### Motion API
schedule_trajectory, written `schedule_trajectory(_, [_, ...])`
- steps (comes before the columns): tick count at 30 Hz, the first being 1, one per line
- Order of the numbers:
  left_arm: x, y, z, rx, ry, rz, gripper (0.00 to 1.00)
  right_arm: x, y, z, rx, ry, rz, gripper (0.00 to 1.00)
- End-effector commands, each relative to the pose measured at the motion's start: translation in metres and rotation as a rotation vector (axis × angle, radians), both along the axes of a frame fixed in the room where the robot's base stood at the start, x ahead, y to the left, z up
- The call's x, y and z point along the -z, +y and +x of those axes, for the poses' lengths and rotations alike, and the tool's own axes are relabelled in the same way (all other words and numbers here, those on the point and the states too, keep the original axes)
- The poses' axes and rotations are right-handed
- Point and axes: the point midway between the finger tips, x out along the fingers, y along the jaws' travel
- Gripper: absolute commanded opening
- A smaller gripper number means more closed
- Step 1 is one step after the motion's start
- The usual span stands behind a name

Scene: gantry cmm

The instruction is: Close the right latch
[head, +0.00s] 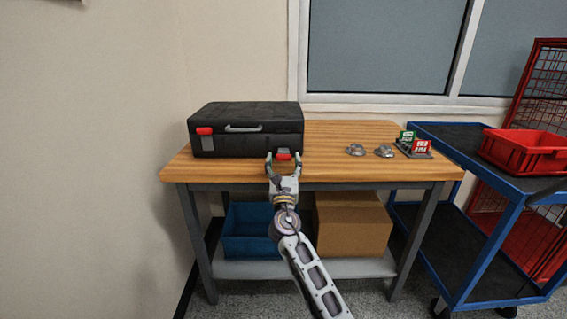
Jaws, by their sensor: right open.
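A black case (246,114) with its lid down stands on the left of the wooden workbench (330,135), a grey handle (243,128) on its front. The right latch (283,156) shows its red part low at the case's front edge. The left latch (204,131) has its red part higher, near the lid line. My right gripper (283,160) is open in front of the case, its fingers on either side of the right latch's red part. I cannot tell whether they touch it. My left gripper is out of view.
Two small metal parts (356,150) and green and red sign blocks (422,147) stand on the right of the bench. A blue bin (248,240) and a cardboard box (352,225) sit on the lower shelf. A blue cart (505,215) with a red bin (525,150) stands at right.

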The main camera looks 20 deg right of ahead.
Motion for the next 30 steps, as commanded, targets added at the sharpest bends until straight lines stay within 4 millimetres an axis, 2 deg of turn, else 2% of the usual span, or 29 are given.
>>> schedule_trajectory(7, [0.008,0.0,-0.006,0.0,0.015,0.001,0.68,-0.002,-0.002,0.005,0.0,0.001,0.001,0.68])
schedule_trajectory(14, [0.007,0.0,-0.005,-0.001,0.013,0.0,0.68,-0.002,-0.002,0.005,0.0,0.001,0.001,0.68])
schedule_trajectory(27, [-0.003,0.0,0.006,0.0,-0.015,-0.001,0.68,-0.002,-0.002,0.005,0.0,0.001,0.001,0.13])
schedule_trajectory(30, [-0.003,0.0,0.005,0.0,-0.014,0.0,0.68,-0.002,-0.002,0.005,0.0,0.001,0.0,0.03])
